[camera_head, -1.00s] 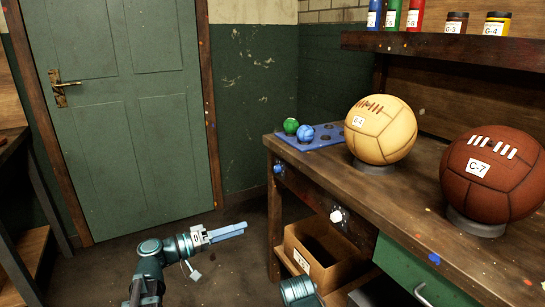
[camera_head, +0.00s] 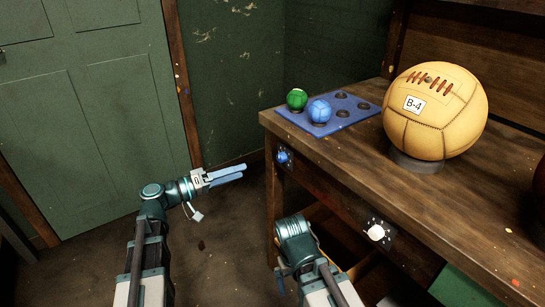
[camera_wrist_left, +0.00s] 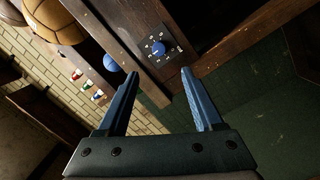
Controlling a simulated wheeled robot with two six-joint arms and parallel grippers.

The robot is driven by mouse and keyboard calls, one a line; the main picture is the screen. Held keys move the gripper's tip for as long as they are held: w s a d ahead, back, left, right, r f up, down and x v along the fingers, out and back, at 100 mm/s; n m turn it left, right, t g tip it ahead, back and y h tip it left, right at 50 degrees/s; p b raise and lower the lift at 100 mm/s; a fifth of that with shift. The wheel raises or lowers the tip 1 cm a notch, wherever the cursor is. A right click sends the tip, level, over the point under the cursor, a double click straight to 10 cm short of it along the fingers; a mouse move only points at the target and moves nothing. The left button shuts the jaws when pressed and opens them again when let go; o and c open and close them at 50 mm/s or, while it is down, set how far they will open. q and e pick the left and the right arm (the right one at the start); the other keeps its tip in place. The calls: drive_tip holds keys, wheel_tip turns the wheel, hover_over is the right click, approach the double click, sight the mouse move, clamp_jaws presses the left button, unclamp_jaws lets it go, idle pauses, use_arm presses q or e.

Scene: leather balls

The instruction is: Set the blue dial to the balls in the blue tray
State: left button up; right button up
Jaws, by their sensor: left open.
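The blue dial (camera_head: 285,157) is on the bench's front face near its left corner. In the left wrist view the dial (camera_wrist_left: 158,48) shows a blue knob on a dark plate with white marks around it; its exact setting is too small to read. The blue tray (camera_head: 347,121) lies on the bench top above it and bears a green ball (camera_head: 297,98) and a blue ball (camera_head: 320,111); its other visible round spots are empty. My left gripper (camera_head: 243,173) is open and empty, left of the dial and apart from it. My right gripper is not visible.
A tan ball (camera_head: 435,110) labelled B-4 sits on a stand on the bench (camera_head: 400,190). A white dial (camera_head: 376,232) is further right on the front face. My right arm stands low before the bench. A green door (camera_head: 85,110) is at left; floor between is clear.

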sight(279, 159)
use_arm(q)
drive_tip(key=x, duration=1.2)
drive_tip(key=shift+d, duration=0.35)
clamp_jaws()
